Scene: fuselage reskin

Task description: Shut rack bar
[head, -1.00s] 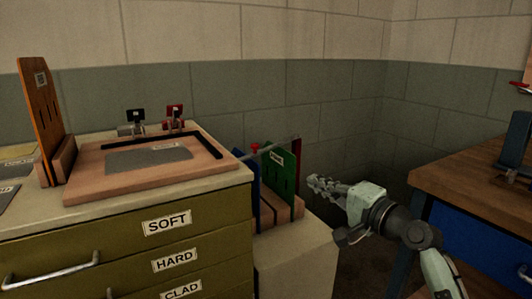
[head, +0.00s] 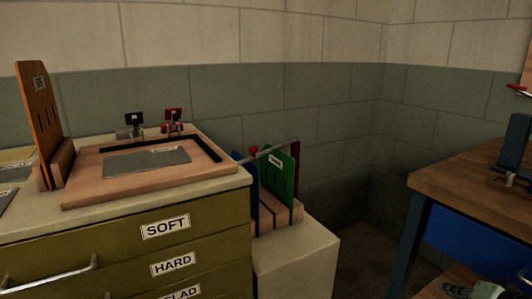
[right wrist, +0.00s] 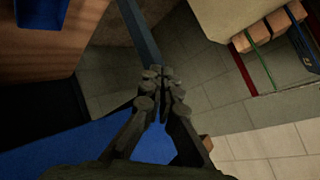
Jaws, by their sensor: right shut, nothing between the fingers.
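The rack (head: 268,222) is a wooden block stand on a pale cabinet in the head view. It holds a green panel (head: 279,182) and a blue panel (head: 254,190) upright. Whether the bar is latched cannot be told. My right gripper (head: 449,288) is at the bottom right edge, apart from the rack. In the right wrist view, its fingers (right wrist: 160,80) are shut and empty, and the rack (right wrist: 282,20) shows at upper right. My left gripper is out of view.
A drawer cabinet (head: 125,228) with labels SOFT and HARD stands left of the rack, carrying a wooden board (head: 90,183) and an orange panel (head: 40,120). A wooden workbench (head: 470,180) stands at the right. Open floor lies between the bench and the rack.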

